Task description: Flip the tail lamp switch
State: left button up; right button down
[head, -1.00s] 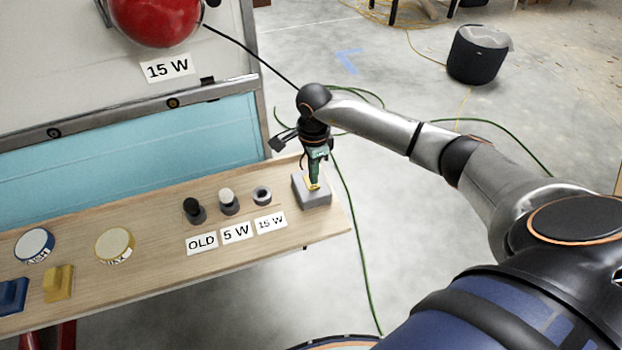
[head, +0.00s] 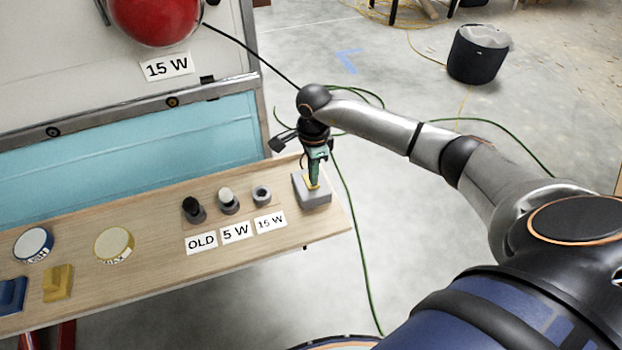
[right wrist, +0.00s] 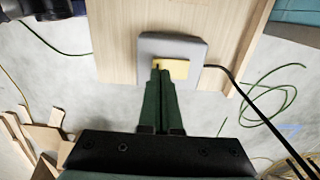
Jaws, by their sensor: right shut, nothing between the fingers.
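The switch is a grey box (head: 314,195) with a yellow rocker (head: 313,181), near the right end of the wooden shelf. In the right wrist view the grey box (right wrist: 195,48) and yellow rocker (right wrist: 176,68) lie right at my fingertips. My right gripper (head: 316,180) points down onto the rocker, shut and empty; its green fingers (right wrist: 160,72) are together and seem to touch the rocker's edge. The red tail lamp (head: 155,15) is on the camper panel at upper left and looks unlit, though I cannot be sure. My left gripper is not in view.
The wooden shelf (head: 150,285) holds three sockets (head: 228,200) with labels OLD, 5 W and 15 W, two round tins (head: 114,242), and blue and yellow blocks (head: 58,283). A black cable runs from the lamp towards the switch. Open floor lies to the right.

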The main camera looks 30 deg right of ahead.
jog(key=shift+f+b, duration=0.6)
jog(key=shift+f, duration=0.15)
jog(key=shift+r, duration=0.15)
jog(key=shift+r+p, duration=2.55)
jog(key=shift+r, duration=0.9)
jog(key=shift+f, duration=0.1)
